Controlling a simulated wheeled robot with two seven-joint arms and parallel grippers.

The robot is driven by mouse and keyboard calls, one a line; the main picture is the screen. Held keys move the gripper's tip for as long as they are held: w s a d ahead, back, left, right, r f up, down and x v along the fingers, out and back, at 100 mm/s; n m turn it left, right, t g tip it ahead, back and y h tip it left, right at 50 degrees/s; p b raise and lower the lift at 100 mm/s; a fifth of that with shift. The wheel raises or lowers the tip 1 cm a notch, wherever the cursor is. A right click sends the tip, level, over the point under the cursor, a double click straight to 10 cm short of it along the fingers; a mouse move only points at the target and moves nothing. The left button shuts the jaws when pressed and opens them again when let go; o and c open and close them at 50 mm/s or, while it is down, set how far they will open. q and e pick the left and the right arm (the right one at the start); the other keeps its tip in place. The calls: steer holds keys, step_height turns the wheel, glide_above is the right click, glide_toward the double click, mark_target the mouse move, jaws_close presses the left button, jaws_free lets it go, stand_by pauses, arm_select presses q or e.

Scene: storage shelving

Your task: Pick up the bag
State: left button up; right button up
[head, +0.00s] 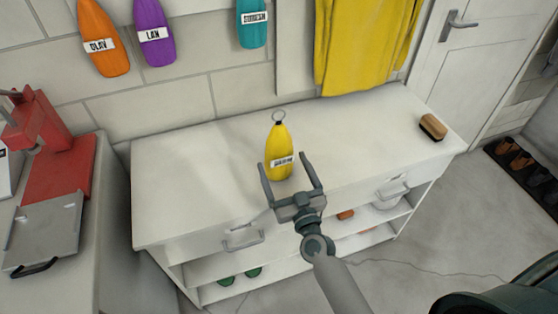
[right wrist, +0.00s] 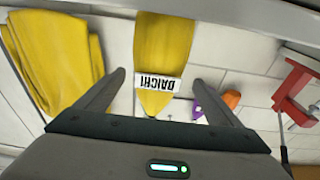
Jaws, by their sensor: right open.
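The yellow bag (head: 279,145), tapered with a ring at its top, stands on the white cabinet top in the head view. My right gripper (head: 284,163) is open and empty, in front of the bag's lower part. In the right wrist view its fingers (right wrist: 157,78) lie on either side of the bag in the picture, with gaps on both sides. I cannot tell whether the bag is between the fingers or just beyond them. My left gripper is not in view.
The white cabinet (head: 190,190) has drawers and open shelves with shoes. A brush (head: 433,127) lies at its right end. A yellow cloth (head: 365,45) hangs behind. Orange (head: 102,35), purple (head: 152,30) and teal (head: 252,30) bags hang on the wall. A red device (head: 60,165) stands left.

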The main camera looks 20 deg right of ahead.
mark_target(279, 151)
steer(key=shift+w, duration=0.1)
steer(key=shift+w+r+p, duration=0.25)
steer(key=shift+w+p, duration=0.05)
steer(key=shift+w, duration=0.3)
steer(key=shift+w+d+r+p, duration=0.15)
steer(key=shift+w+p, duration=0.2)
steer(key=shift+w, duration=1.55)
steer(key=shift+r, duration=0.1)
steer(key=c, duration=1.5)
steer(key=shift+o, duration=0.2)
steer(key=shift+r, duration=0.1)
